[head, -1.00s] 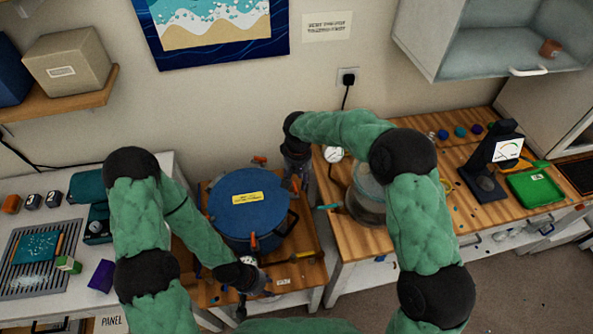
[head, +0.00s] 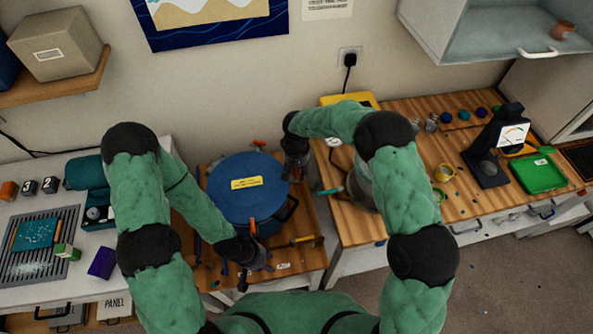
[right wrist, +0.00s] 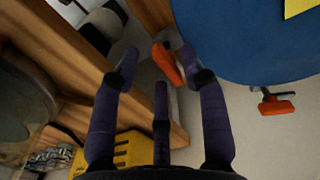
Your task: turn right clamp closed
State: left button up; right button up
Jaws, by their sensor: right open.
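The blue pot with a yellow-labelled lid (head: 236,200) stands on the wooden bench. Its right clamp has an orange handle (right wrist: 168,66), shown in the right wrist view beside the lid edge; in the head view my right gripper mostly hides it. My right gripper (right wrist: 160,72) is open, its fingers on both sides of the orange handle; I cannot tell if they touch it. The back clamp (head: 259,143) is orange and also shows in the right wrist view (right wrist: 277,104). My left gripper (head: 258,262) is low at the pot's front, by the front clamp; its jaw state is unclear.
A cloudy clear vessel (head: 361,185) stands right of the pot, partly behind my right arm. A scale (head: 488,160) and green tray (head: 538,173) are farther right. A hammer-like tool (head: 300,241) lies in front of the pot.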

jog(key=shift+f, duration=0.45)
jog(key=shift+c, duration=0.3)
grip_shut()
